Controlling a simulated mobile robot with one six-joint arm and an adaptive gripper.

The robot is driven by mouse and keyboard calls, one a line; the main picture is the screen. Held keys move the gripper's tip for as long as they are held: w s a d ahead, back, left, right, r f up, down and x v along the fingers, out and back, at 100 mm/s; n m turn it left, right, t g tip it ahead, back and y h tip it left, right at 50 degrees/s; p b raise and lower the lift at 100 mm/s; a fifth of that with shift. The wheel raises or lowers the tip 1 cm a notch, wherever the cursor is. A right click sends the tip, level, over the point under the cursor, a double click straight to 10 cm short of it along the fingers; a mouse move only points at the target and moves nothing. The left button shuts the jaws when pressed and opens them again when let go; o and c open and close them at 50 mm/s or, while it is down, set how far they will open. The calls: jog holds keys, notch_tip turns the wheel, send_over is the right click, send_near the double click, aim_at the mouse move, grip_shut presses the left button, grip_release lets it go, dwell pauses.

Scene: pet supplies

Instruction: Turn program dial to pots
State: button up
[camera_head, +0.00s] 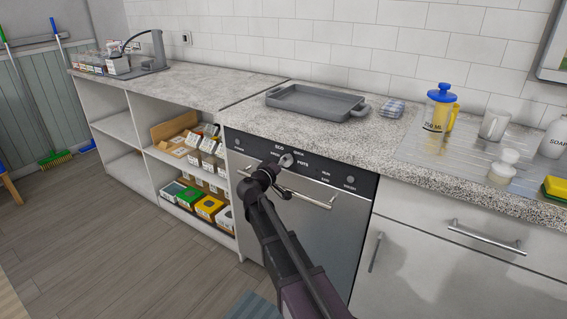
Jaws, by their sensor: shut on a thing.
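The program dial (286,160) is a small grey knob on the dark control panel (330,172) of the steel dishwasher (322,226). White labels surround it; "ECO" is above left and "POTS" is to its right. My gripper (281,165) is at the dial, shut on it, with the arm reaching up from the bottom of the view. The gripper hides part of the dial and the panel's lower left. The dial's pointer is too small to read, so I cannot tell which label it faces.
The dishwasher handle (310,197) runs across the door just below the panel, close to my gripper. A grey tray (314,102) sits on the counter above. Open shelves with boxes (209,206) stand left. Drawers with a handle (486,236) are right.

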jog(key=m, duration=1.3)
jog(key=shift+d+r, duration=0.1)
jog(key=shift+d, duration=0.05)
jog(key=shift+m, duration=0.3)
jog(key=o, duration=1.1)
jog(key=shift+o, duration=0.2)
jog(key=shift+s, duration=0.2)
jog(key=v, duration=1.1)
jog(key=shift+s+a, duration=0.25)
jog(key=shift+a, duration=0.1)
